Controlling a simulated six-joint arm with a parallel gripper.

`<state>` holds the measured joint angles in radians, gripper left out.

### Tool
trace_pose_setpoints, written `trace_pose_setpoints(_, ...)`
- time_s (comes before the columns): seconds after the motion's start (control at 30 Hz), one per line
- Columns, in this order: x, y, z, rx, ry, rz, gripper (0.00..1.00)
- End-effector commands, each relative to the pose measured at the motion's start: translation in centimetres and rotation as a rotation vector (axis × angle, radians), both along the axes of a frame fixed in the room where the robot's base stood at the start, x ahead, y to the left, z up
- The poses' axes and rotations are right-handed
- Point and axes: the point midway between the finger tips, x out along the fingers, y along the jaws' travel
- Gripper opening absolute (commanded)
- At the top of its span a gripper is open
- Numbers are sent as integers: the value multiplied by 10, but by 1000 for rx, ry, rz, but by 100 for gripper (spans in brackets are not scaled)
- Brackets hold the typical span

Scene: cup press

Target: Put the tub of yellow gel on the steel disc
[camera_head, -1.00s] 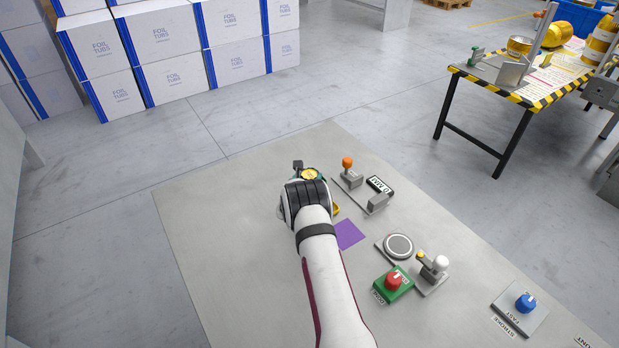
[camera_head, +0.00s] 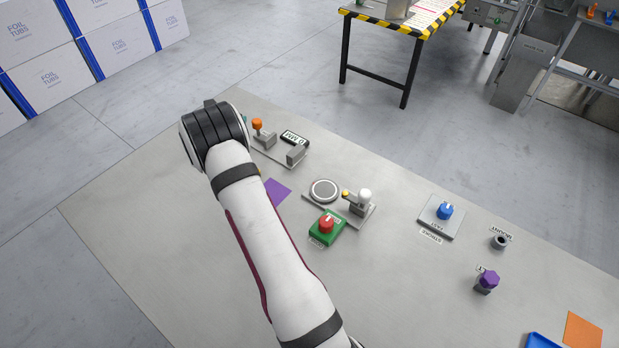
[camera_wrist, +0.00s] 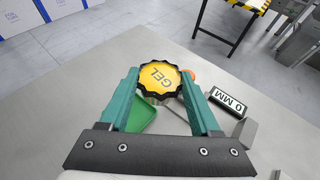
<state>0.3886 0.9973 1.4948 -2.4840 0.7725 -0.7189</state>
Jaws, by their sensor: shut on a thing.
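The tub of yellow gel (camera_wrist: 160,78) has a yellow top marked GEL and a dark scalloped rim. In the wrist view it sits between the teal fingers of my gripper (camera_wrist: 160,86), which is shut on it. Its lower part is hidden. In the head view my wrist hides the tub and most of the fingers. The steel disc (camera_head: 324,190) is a bare round plate with a dark ring, on the grey table to the right of and nearer than my gripper.
A purple square (camera_head: 277,192) lies between my arm and the disc. A white-knobbed lever (camera_head: 364,198) and a green box with a red knob (camera_head: 326,225) stand close to the disc. An orange-knobbed fixture (camera_head: 258,130) and a 0 MM display (camera_head: 295,138) stand beyond. A green piece (camera_wrist: 148,112) shows beneath the tub.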

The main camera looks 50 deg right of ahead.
Motion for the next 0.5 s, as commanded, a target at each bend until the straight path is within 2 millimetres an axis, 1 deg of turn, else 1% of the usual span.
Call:
trace_pose_setpoints(0.03, -19, -10, 1, 0, 0, -56, 9)
trace_pose_setpoints(0.07, -32, -16, 1, -1, 2, -94, 9)
trace_pose_setpoints(0.1, -50, -24, 1, 0, 2, -149, 9)
trace_pose_setpoints(0.17, -81, -35, 1, 0, 2, -236, 9)
trace_pose_setpoints(0.2, -104, -42, 2, -1, 2, -298, 9)
trace_pose_setpoints(0.27, -142, -51, 3, -1, 3, -401, 9)
trace_pose_setpoints(0.3, -169, -56, 4, -1, 3, -472, 9)
trace_pose_setpoints(0.37, -212, -60, 7, -1, 4, -583, 9)
trace_pose_setpoints(0.4, -241, -61, 9, -2, 3, -658, 9)
trace_pose_setpoints(0.47, -280, -60, 13, -2, 3, -757, 9)
trace_pose_setpoints(0.5, -304, -57, 15, -3, 2, -817, 9)
